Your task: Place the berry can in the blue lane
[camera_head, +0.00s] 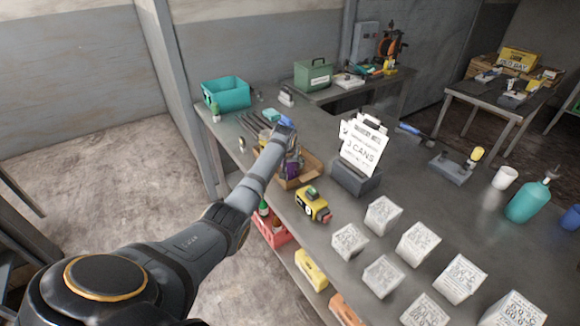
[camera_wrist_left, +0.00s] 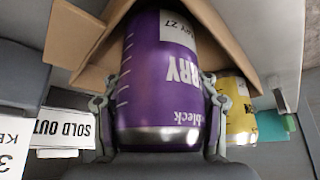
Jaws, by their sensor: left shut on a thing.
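The berry can (camera_wrist_left: 165,85) is purple with white "BERRY" lettering and a silver rim. It fills the middle of the left wrist view, and part of it shows as a purple patch (camera_head: 292,169) in the head view. My left gripper (camera_wrist_left: 160,108) is shut on it, one finger on each side. The can is at the open cardboard box (camera_head: 312,164), whose flaps (camera_wrist_left: 75,38) surround its far end; I cannot tell whether it is clear of the bottom. My forearm partly hides it in the head view. I cannot make out a blue lane. My right gripper is not in view.
A "3 CANS" sign (camera_head: 362,148) on a dark block, a yellow-black tool (camera_head: 312,203) and several white printed cubes (camera_head: 418,243) stand nearby. A teal bin (camera_head: 226,93) is at the table's far left.

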